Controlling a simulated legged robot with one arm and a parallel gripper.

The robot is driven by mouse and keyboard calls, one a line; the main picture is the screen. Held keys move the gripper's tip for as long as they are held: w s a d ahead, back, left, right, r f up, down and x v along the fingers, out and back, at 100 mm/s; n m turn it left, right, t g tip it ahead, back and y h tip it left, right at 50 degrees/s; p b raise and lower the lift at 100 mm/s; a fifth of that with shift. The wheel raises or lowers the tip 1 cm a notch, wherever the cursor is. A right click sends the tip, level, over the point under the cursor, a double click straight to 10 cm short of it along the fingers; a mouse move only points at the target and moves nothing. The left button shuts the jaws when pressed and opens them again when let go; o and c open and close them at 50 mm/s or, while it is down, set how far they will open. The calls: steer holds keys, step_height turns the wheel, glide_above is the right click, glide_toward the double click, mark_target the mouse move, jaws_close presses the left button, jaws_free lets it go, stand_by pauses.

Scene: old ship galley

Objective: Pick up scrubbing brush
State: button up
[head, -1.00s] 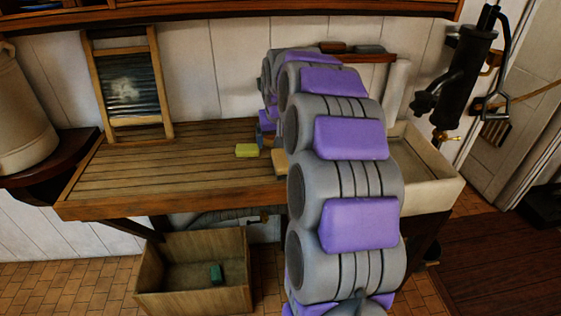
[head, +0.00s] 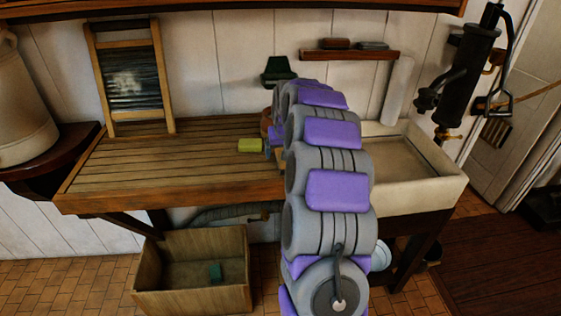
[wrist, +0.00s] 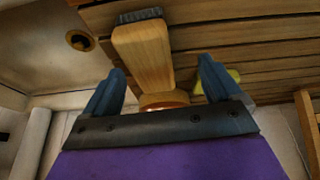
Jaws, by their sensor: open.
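The scrubbing brush (wrist: 142,52) has a pale wooden body and dark bristles at its far end in the wrist view. It is on the slatted wooden counter (head: 180,170), and only a small wooden piece (head: 281,158) of it shows beside my arm in the head view. My gripper (wrist: 162,82) is open, with its two blue fingers on either side of the brush's near part in the picture. I cannot tell whether they touch it. In the head view my gripper (head: 272,142) is low over the counter's right end, largely hidden by my arm.
A yellow sponge (head: 249,145) lies just left of my gripper. A copper item (wrist: 163,100) is close behind the fingers. The sink (head: 410,180) is at the right, a washboard (head: 127,85) stands at the back left. A crate (head: 190,300) is below.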

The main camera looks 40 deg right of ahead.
steer(key=d+f, duration=0.1)
steer(key=w+d+f+b, duration=0.1)
steer(key=f, duration=0.1)
steer(key=d+f, duration=0.2)
steer(key=shift+w+b, duration=0.3)
steer(key=shift+w, duration=0.05)
steer(key=shift+w+a, duration=0.1)
steer(key=shift+a, duration=0.1)
steer(key=shift+a+r, duration=0.25)
steer(key=shift+a, duration=0.85)
steer(key=shift+c, duration=1.2)
steer(key=shift+d+f, duration=0.25)
steer(key=shift+d, duration=0.85)
steer(key=c, duration=0.6)
steer(key=shift+a, duration=0.35)
steer(key=c, duration=0.3)
steer(key=shift+a+r, duration=0.15)
steer(key=shift+a, duration=0.2)
steer(key=shift+r, duration=0.15)
